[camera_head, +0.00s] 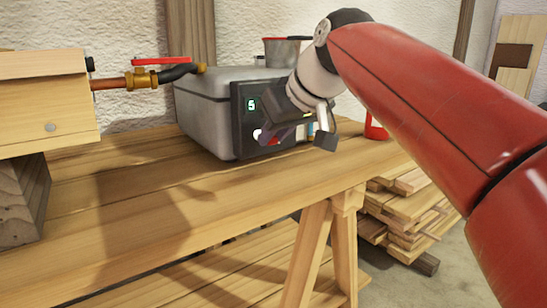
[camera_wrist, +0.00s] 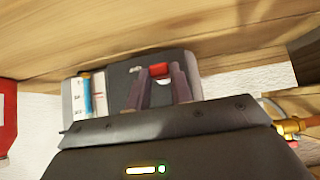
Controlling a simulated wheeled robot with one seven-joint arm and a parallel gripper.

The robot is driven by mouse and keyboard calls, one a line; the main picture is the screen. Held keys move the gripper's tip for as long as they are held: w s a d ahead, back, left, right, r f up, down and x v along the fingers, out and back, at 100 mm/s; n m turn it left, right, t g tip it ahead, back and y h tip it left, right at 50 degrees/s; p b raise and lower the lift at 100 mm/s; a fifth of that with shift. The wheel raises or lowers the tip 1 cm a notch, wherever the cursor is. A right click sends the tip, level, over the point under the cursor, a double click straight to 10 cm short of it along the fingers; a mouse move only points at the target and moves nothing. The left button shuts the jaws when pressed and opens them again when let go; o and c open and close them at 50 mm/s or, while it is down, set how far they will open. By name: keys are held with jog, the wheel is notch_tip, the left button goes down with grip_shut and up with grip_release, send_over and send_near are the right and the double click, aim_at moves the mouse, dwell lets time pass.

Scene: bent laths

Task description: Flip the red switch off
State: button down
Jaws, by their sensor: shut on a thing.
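The red switch (camera_wrist: 158,70) sits on the black front panel (camera_wrist: 125,78) of a grey box, seen upside down in the wrist view. My gripper (camera_wrist: 160,77) has its two dark fingers on either side of the switch, shut on it. In the head view my gripper (camera_head: 270,135) reaches the panel of the grey box (camera_head: 205,95), and a bit of red shows beside the fingers. The gripper and wrist cover much of the panel, so the switch's position is hard to tell. A green display (camera_head: 251,104) is lit on the panel.
A brass valve with a red lever (camera_head: 162,61) and pipe stands left of the box, by a wooden crate (camera_head: 45,105). A pot (camera_head: 283,51) is behind the box. A red thing (camera_head: 375,130) stands at the right. The front of the workbench (camera_head: 150,215) is clear.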

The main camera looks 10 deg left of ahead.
jog(key=f+t+y+b, duration=0.1)
jog(key=f+b, duration=0.1)
jog(key=b, duration=0.1)
jog(key=shift+s+d+t+y, duration=0.15)
jog(key=shift+d+t+y, duration=0.05)
jog(key=shift+t+y, duration=0.2)
jog(key=shift+f+t+y, duration=0.5)
jog(key=shift+t+y, duration=0.5)
jog(key=shift+y, duration=0.1)
jog(key=c, duration=1.2)
grip_release()
jog(key=shift+a, duration=0.1)
jog(key=shift+c, duration=0.2)
jog(key=v, duration=0.7)
jog(key=shift+s+d, duration=0.15)
jog(key=shift+d, duration=0.2)
